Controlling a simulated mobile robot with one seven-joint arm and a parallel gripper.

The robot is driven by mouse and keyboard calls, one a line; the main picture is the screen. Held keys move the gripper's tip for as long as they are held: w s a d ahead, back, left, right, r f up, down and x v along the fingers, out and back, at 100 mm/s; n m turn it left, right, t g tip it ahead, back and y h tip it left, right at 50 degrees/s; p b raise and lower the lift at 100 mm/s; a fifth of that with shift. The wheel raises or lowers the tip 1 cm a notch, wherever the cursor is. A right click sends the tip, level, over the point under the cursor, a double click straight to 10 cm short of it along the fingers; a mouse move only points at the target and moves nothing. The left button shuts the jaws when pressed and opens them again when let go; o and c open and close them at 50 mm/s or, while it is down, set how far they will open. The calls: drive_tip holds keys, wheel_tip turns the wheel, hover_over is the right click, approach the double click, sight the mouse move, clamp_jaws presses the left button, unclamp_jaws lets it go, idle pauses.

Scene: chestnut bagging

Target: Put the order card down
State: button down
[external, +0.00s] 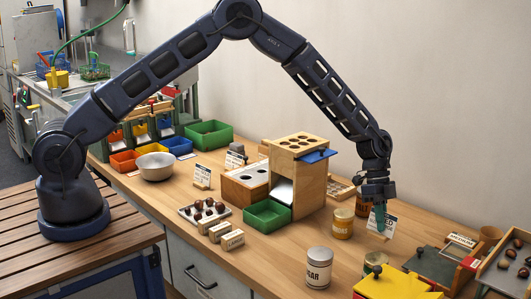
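A white order card (389,222) with dark print stands upright at the right part of the wooden table, with a small wooden foot at its lower edge. My gripper (380,226) points straight down at this card. Its teal fingers overlap the card in the picture and hide its left part. The fingers show as one narrow shape, so I cannot tell how far apart they are or whether they grip the card. The card's lower edge is at or very close to the tabletop; a small gap cannot be ruled out.
A jar (343,224) stands just left of the card. A sugar tin (318,268) stands nearer the front, and a yellow box (398,287) lies at the front right. A wooden dispenser (312,190) and green bin (267,216) are left. Another card (202,176) stands farther left.

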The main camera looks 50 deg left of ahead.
sight(380, 234)
drive_tip(key=shift+f, duration=2.1)
drive_tip(key=shift+f, duration=0.15)
drive_tip(key=c, duration=1.7)
unclamp_jaws()
